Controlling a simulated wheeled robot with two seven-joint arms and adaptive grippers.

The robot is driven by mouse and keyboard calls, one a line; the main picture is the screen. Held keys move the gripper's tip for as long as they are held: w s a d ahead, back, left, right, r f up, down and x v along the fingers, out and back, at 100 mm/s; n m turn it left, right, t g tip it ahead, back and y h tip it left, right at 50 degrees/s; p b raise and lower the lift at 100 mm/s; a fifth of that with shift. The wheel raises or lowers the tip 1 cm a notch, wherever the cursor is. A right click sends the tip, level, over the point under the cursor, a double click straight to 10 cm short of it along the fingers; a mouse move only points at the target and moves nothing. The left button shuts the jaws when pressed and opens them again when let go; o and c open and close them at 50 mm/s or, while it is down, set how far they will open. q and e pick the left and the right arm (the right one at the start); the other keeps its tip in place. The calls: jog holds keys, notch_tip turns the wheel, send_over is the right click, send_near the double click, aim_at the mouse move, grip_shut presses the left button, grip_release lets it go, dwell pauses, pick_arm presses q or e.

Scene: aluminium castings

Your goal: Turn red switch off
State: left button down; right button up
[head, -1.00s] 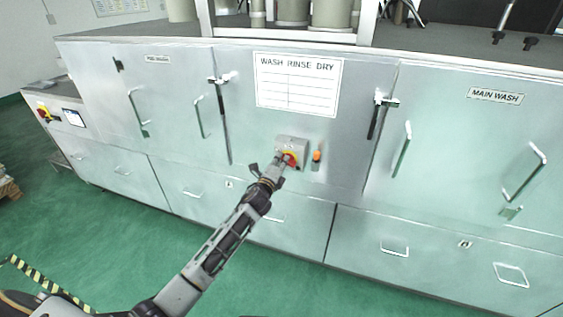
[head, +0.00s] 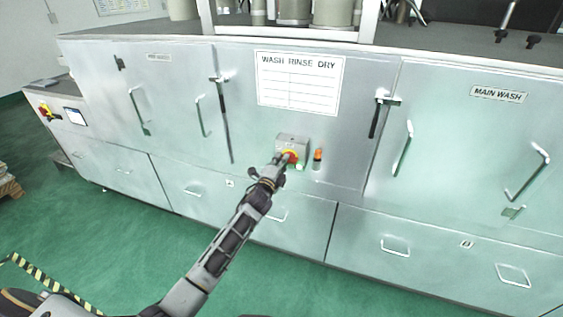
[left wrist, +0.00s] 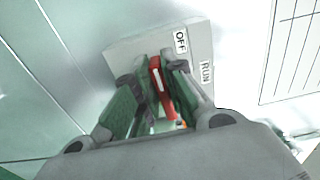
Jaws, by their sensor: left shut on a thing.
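The OFF label (left wrist: 181,40) is above and right of the handle, and the RUN label (left wrist: 206,72) is farther right. The fingers hide part of the switch. My right gripper is not in view.
An orange lamp (head: 318,155) is just right of the switch box. Door handles (head: 403,148) and latches stick out from the machine front. A WASH RINSE DRY chart (head: 299,82) is above. The green floor (head: 130,235) in front is clear.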

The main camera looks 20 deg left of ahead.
pick_arm(q)
jog(key=c, duration=1.5)
grip_release()
jog(key=shift+s+a, duration=0.15)
jog(key=shift+s, duration=2.85)
jog(key=shift+s+a, duration=0.1)
jog(key=shift+s, duration=2.9)
jog(key=shift+n, duration=0.3)
